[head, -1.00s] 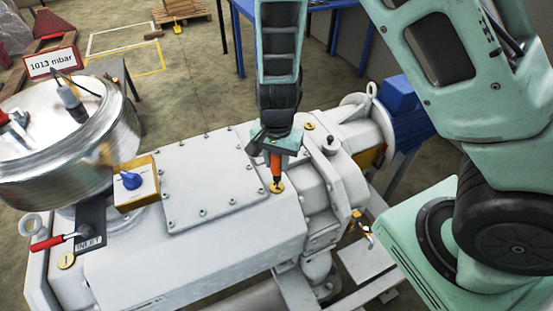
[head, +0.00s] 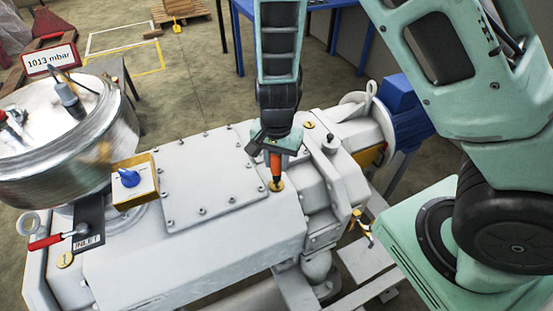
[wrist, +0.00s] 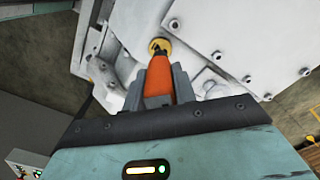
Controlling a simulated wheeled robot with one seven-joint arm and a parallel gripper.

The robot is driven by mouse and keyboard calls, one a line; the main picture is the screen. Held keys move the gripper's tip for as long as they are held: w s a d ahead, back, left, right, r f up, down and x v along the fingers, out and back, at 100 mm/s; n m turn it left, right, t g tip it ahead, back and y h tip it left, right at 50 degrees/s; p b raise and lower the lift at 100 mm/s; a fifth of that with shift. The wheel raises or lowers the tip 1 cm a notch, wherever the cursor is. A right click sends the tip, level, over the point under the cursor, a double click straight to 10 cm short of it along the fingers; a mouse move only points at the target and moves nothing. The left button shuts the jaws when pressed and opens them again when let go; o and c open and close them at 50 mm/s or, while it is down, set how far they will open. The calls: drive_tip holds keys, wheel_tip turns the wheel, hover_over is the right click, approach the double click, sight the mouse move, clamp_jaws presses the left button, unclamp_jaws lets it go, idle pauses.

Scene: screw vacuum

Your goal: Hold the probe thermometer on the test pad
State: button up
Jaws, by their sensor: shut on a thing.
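The probe thermometer (head: 276,166) has an orange body and points down from my gripper (head: 276,153). My gripper is shut on it; in the wrist view the orange body (wrist: 158,78) sits between the two grey fingers. The round brass test pad (head: 276,186) lies on the white pump housing, right of the bolted cover plate. The probe's lower end is at the pad in the head view. In the wrist view the pad (wrist: 160,46) shows just past the probe's end. Whether the tip touches the pad is too small to tell.
The white pump housing (head: 200,255) fills the middle. A yellow box with a blue knob (head: 130,179), a red-handled inlet lever (head: 50,241) and a metal vessel (head: 70,135) stand left. Another brass disc (head: 65,260) is front left. A blue motor (head: 402,100) is behind right.

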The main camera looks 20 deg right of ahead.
drive_tip(key=shift+f, duration=0.5)
idle(1.2)
drive_tip(key=shift+r, duration=0.15)
wheel_tip(320, 180, up, 7)
drive_tip(key=p, duration=0.6)
drive_tip(key=shift+p, duration=0.35)
